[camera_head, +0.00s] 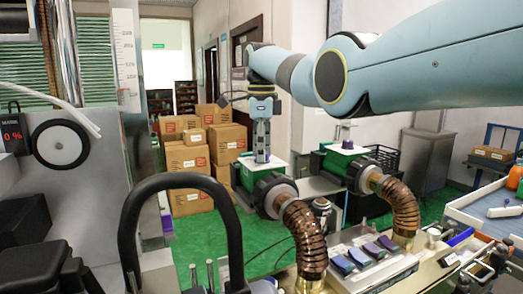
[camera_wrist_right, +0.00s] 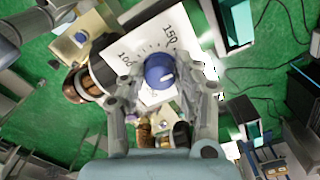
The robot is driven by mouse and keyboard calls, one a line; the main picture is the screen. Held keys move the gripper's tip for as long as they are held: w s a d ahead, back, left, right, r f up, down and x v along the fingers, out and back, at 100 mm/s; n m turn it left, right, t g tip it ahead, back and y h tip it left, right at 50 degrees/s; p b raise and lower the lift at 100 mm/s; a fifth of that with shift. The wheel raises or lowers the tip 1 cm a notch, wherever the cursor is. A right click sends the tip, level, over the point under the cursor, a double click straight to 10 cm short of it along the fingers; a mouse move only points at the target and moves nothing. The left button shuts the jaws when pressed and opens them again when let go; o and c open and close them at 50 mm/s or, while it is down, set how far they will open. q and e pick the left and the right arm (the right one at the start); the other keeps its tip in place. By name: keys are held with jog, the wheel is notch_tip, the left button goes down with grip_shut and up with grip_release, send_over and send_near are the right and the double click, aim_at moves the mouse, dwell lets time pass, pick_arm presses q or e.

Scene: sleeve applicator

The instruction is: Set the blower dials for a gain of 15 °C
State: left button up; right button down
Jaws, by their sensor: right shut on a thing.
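Two green blowers stand side by side, each with a white dial plate on top and a copper hose in front. The near blower (camera_head: 246,178) is under my right gripper (camera_head: 262,157), which points straight down. In the right wrist view, my right gripper (camera_wrist_right: 164,84) is shut on a round blue knob (camera_wrist_right: 158,68). The knob sits on a white dial plate (camera_wrist_right: 120,45) with printed marks 100 and 150. The far blower (camera_head: 336,165) carries a purple knob (camera_head: 346,144) on its white plate, untouched. My left gripper is not in view.
Copper hoses (camera_head: 303,235) run from the blowers to a bench. A tray with blue and purple pieces (camera_head: 360,258) lies there. A black hoop (camera_head: 180,182) stands in front at left. Cardboard boxes (camera_head: 188,165) are stacked behind. A display at left (camera_head: 12,134) reads 0 %.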

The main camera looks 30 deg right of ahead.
jog(key=shift+m, duration=0.5)
jog(key=c, duration=0.9)
grip_release()
jog(key=shift+c, duration=0.2)
jog(key=shift+r, duration=0.2)
notch_tip(320, 180, up, 12)
jog(key=shift+f, duration=0.2)
jog(key=shift+f, duration=0.1)
